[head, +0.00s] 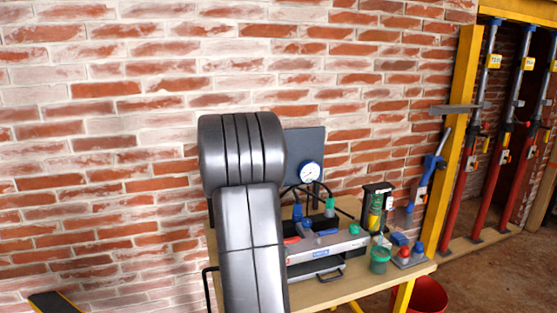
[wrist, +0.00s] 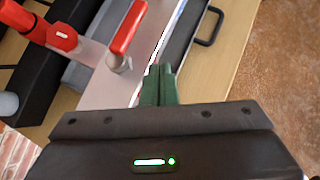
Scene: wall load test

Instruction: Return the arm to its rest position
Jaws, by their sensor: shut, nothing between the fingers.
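My arm rises in the middle of the head view, grey and folded, in front of the brick wall. It hides part of the workbench, and my gripper does not show there. In the wrist view my gripper (wrist: 160,84) shows as two dark green fingers close together, shut with nothing between them. The fingers point over the edge of a silver case or tool with red handles (wrist: 130,27). Whether they touch it I cannot tell.
A wooden bench (head: 395,270) holds a pressure gauge (head: 309,171), a grey case (head: 325,247), a green pot (head: 379,259) and tools. A red bucket (head: 428,295) stands below right. A yellow post (head: 460,130) and red props stand at the right. Brick wall (head: 120,120) lies behind.

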